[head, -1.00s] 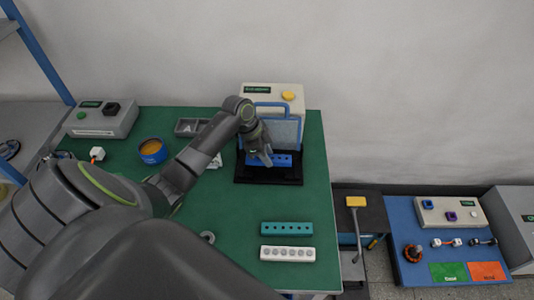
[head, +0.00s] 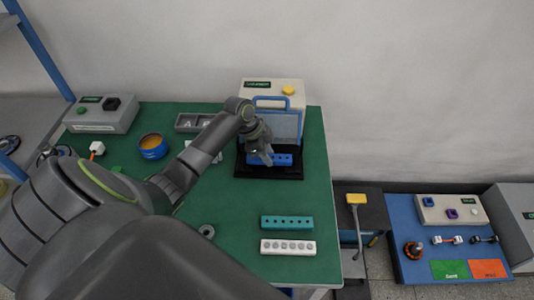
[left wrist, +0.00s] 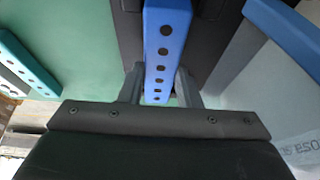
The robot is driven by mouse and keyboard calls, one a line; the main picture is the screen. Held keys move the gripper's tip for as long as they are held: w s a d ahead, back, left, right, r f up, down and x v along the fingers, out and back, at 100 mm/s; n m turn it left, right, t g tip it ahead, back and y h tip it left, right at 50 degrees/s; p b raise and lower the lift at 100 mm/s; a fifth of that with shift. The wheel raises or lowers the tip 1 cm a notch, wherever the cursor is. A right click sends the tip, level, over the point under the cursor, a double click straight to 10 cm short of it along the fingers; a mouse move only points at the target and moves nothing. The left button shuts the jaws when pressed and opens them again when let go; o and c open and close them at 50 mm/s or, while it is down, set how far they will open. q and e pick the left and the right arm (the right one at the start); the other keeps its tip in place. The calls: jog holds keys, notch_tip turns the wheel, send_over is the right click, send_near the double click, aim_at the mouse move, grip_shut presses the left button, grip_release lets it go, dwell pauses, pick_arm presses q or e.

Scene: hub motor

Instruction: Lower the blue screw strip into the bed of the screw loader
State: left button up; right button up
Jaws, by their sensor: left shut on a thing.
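The blue screw strip (head: 283,160) is at the black bed of the screw loader in the head view. In the left wrist view the strip (left wrist: 163,50) runs lengthwise with a row of dark holes. My left gripper (left wrist: 158,85) is shut on it, one finger on each side. In the head view my left gripper (head: 262,157) covers the strip's left part. The screw loader (head: 292,93) has a cream housing, a yellow button and a blue-framed clear guard; its black bed (head: 270,174) lies in front. I cannot tell whether the strip touches the bed. My right gripper is not in view.
A teal strip (head: 287,223) and a white strip (head: 288,247) lie on the green table (head: 240,205) nearer me. A blue round tub (head: 153,146), a grey tray (head: 190,122) and a control box (head: 103,114) stand to the left. The table's right edge is close to the loader.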

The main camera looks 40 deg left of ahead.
pick_arm(q)
jog(key=shift+s+a+f, duration=0.1)
jog(key=shift+s+f, duration=0.1)
jog(key=shift+f, duration=0.35)
jog(key=o, duration=1.2)
jog(key=shift+w+a+r, duration=0.2)
jog(key=shift+a+r, duration=0.05)
jog(key=shift+r, duration=0.2)
jog(key=v, duration=1.6)
jog(key=shift+s+d+r+b, duration=0.2)
jog(key=shift+d+r+b, duration=0.05)
jog(key=shift+r+b, duration=0.2)
